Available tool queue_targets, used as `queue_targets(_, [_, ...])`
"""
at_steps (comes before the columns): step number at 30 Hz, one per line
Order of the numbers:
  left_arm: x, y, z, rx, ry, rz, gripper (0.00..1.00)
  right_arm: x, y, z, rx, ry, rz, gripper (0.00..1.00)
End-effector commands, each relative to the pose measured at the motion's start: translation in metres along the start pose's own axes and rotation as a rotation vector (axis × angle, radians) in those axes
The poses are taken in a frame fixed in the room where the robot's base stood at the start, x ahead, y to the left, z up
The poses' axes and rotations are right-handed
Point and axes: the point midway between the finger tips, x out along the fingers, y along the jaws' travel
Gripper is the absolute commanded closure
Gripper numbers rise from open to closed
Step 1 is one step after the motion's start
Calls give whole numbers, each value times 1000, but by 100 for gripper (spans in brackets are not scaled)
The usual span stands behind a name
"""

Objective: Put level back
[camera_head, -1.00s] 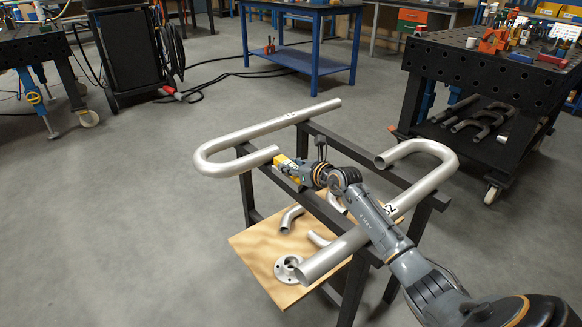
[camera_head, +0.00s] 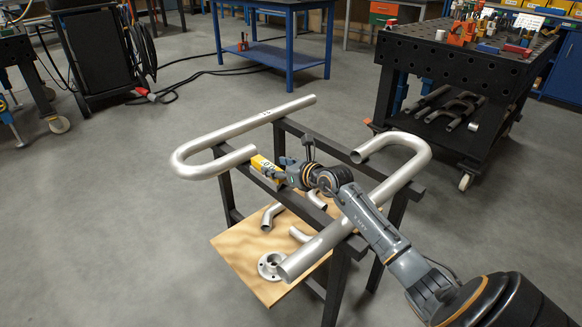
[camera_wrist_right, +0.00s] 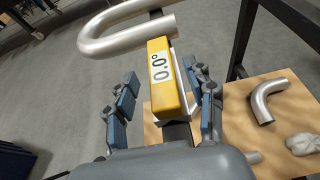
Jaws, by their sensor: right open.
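The level is a yellow block (camera_head: 262,165) with a white face reading 0.0°. It sits on the dark bar of the stand, next to the cut end of the left bent pipe (camera_head: 215,170). In the right wrist view the level (camera_wrist_right: 165,75) stands between the fingers. My right gripper (camera_wrist_right: 160,105) is open, its blue-padded fingers apart on either side of the level, with a gap visible on the left. In the head view my right gripper (camera_head: 279,169) is just right of the level. My left gripper is not in view.
A second bent pipe (camera_head: 408,165) rests on the right of the black stand (camera_head: 338,152). A wooden shelf (camera_head: 236,250) below holds short elbows and a flange (camera_head: 271,265). A black perforated table (camera_head: 455,60) with tools stands at the back right. Open floor lies left.

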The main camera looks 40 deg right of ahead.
Motion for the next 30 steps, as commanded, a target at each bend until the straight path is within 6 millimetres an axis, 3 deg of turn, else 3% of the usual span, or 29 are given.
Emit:
queue_targets(1, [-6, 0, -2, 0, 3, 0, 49, -13, 0, 1, -3, 4, 1, 46])
queue_targets(7, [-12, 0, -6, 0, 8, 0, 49, -51, 1, 1, -2, 3, 2, 46])
queue_targets(12, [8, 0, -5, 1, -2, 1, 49, -70, 0, 0, 0, 2, 1, 46])
queue_targets(30, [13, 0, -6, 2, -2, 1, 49, -76, 0, 0, 0, 1, 1, 46])
